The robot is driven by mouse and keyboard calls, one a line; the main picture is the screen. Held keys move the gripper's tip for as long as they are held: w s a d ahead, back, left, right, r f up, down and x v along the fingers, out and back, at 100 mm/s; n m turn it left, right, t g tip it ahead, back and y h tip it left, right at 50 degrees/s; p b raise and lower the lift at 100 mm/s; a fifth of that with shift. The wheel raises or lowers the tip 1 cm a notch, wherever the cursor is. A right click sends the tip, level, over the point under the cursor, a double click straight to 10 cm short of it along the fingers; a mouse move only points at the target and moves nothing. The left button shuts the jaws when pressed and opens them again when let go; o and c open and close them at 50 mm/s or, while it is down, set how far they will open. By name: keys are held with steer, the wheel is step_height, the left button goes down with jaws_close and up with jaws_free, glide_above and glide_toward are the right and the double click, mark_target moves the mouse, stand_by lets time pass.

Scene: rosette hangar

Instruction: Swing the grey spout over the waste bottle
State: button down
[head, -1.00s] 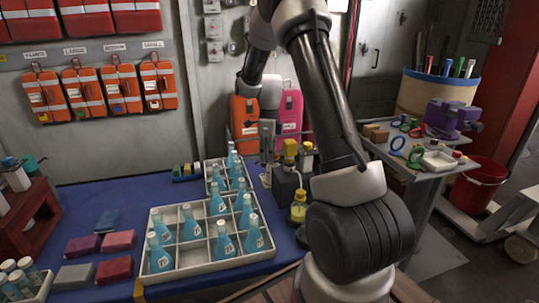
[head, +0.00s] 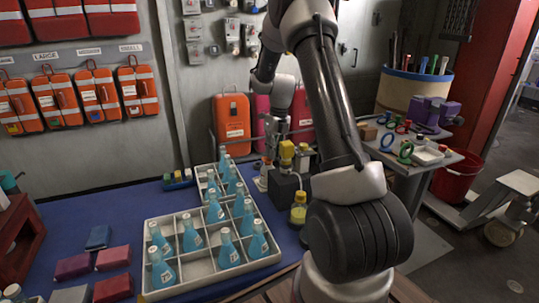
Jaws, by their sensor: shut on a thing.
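My gripper (head: 268,157) points down at the left side of a dark box-shaped stand (head: 286,187) with a yellow block (head: 287,149) on top. It is shut on a thin grey part beside the block that looks like the grey spout; the fingers hide most of it, so its direction is unclear. A small bottle with yellow contents (head: 299,209) stands upright in front of the stand, apart from my gripper. A pale bottle-like thing (head: 262,179) stands below my gripper, left of the stand. I cannot read which one is the waste bottle.
A white divided tray (head: 204,286) with several blue flasks stands left of the stand on the blue table (head: 133,203). An orange case (head: 232,120) is behind my gripper. A side table (head: 440,160) with rings and a purple tool is at the right.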

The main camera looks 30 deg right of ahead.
steer(key=shift+d+m, duration=0.5)
steer(key=shift+m, duration=0.2)
steer(key=c, duration=1.6)
jaws_free()
step_height(320, 180, up, 12)
steer(key=d, duration=0.2)
